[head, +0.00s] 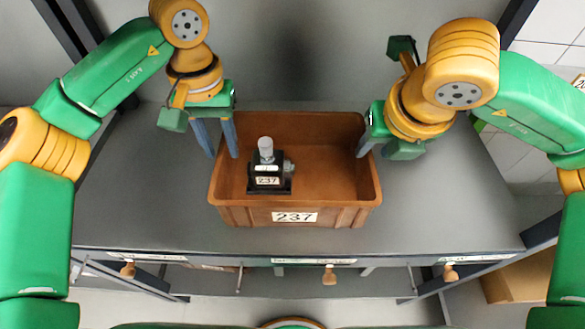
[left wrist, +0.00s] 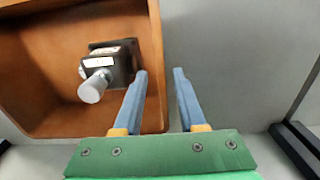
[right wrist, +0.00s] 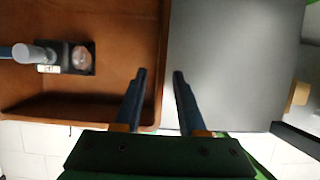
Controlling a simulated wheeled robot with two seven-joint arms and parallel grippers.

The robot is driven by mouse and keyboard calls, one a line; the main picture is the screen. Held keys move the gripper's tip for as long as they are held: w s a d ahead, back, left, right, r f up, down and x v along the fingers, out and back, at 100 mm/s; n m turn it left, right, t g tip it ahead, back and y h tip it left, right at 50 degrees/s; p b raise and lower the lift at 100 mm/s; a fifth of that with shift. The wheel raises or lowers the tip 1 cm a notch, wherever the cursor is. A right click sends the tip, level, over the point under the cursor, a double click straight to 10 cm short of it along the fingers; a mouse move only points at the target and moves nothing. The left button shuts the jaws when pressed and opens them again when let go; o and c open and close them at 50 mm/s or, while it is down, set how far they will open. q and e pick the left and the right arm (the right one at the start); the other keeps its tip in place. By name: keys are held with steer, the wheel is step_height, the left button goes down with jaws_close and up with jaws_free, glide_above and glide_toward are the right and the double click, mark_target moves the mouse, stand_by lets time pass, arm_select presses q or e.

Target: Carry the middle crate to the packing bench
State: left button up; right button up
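A brown crate (head: 230,216) labelled 237 stands on a grey surface. A small black pump unit (head: 268,182) with a grey cylinder on top, also labelled 237, stands upright inside it, left of centre. My left gripper (head: 222,156) is open at the crate's left wall. In the left wrist view its fingers (left wrist: 160,72) lie either side of the rim, one over the inside and one outside. My right gripper (head: 369,154) is at the right wall. In the right wrist view its open fingers (right wrist: 161,72) also straddle the rim. How deep the fingers reach is unclear.
The grey worktop (head: 450,205) is clear on both sides of the crate. Wooden knobs (head: 329,275) and labels line its front edge. Dark posts stand at both sides. A cardboard box (head: 517,279) sits below at the right.

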mark_target(232, 180)
arm_select(q)
steer(key=shift+s, duration=0.15)
arm_select(e)
steer(key=shift+s, duration=0.15)
steer(key=shift+f, duration=0.1)
arm_select(q)
step_height(232, 180, down, 7)
steer(key=shift+f, duration=0.1)
arm_select(e)
steer(key=x, duration=0.7)
arm_select(q)
steer(key=shift+c, duration=0.2)
arm_select(e)
steer(key=shift+c, duration=0.2)
arm_select(q)
jaws_close()
arm_select(e)
jaws_close()
